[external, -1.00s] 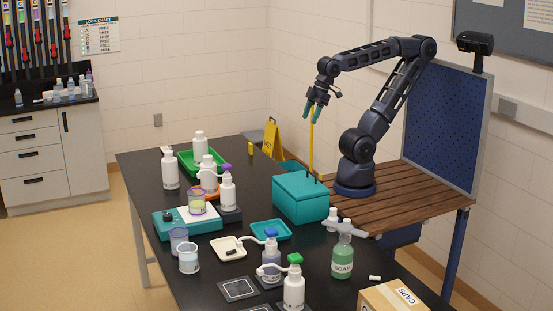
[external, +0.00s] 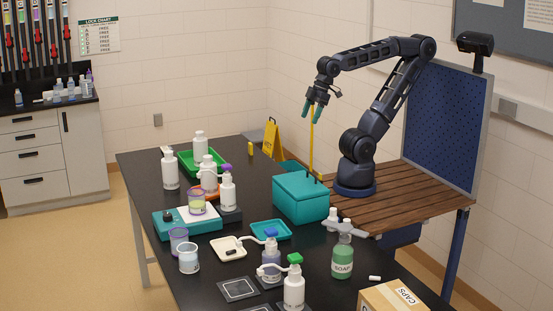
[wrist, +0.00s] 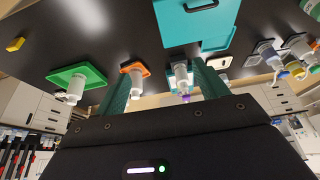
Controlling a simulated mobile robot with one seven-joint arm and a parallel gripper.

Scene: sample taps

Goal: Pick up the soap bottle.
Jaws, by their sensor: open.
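The soap bottle (external: 342,262) holds green liquid, has a grey pump top and a label reading SOAP. It stands upright on the black table at the front right in the external view. My gripper (external: 314,108) is raised above the far side of the table, well up and back from the bottle, beyond the teal box. Its teal fingers are open with nothing between them. In the wrist view the two fingers of my gripper (wrist: 163,88) stand apart.
A teal box (external: 300,197) stands between my arm base and the other bottles. A cardboard CAPS box (external: 394,297) is at the front right, near the soap bottle. White pump bottles (external: 294,288) stand to its left. A small white piece (external: 375,278) lies to its right.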

